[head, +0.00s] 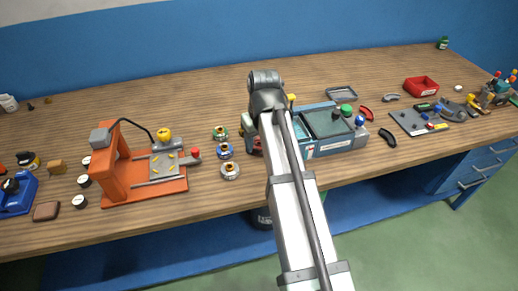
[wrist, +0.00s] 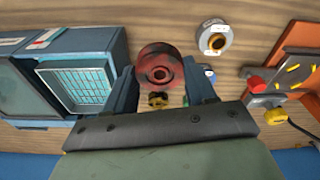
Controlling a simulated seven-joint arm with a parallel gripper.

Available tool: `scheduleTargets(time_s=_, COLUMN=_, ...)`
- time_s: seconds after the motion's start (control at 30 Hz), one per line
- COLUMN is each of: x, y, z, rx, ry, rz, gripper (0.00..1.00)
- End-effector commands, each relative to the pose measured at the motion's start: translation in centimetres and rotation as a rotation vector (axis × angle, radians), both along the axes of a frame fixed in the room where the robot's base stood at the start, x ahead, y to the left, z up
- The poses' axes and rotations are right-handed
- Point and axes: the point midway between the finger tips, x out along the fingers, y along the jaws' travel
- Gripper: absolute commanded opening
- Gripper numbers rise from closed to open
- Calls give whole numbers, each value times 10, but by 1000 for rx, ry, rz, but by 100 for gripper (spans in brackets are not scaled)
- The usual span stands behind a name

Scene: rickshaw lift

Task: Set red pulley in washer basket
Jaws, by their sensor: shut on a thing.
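The red pulley (wrist: 160,66) is between the two dark fingers of my gripper (wrist: 162,76) in the wrist view, and the gripper is shut on it. In the head view only a small part of the red pulley (head: 257,147) shows beside my arm, which hides most of the gripper. The washer basket (wrist: 76,86) is a light teal compartment with a grid floor, in the blue-grey washer. It lies left of my gripper in the wrist view. In the head view its edge (head: 302,134) shows just right of my arm. The pulley is beside the basket, not over it.
Green (head: 220,133), blue (head: 225,151) and silver (head: 230,171) pulleys stand left of my arm. An orange press stand (head: 116,165) is farther left. The washer's grey-green tank (head: 328,122) adjoins the basket. A red bin (head: 421,87) is at right.

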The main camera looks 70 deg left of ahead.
Motion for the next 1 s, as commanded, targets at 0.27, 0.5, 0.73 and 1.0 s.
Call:
scheduleTargets(time_s=0.27, x=35, y=-2, z=14, rx=2, ry=0, rz=-46, gripper=25)
scheduleTargets(time_s=0.5, x=107, y=33, z=33, rx=10, ry=2, rz=-128, gripper=25)
scheduleTargets(time_s=0.73, x=128, y=70, z=46, rx=5, ry=5, rz=-81, gripper=25)
scheduleTargets(time_s=1.0, x=127, y=70, z=45, rx=0, ry=0, rz=-1, gripper=25)
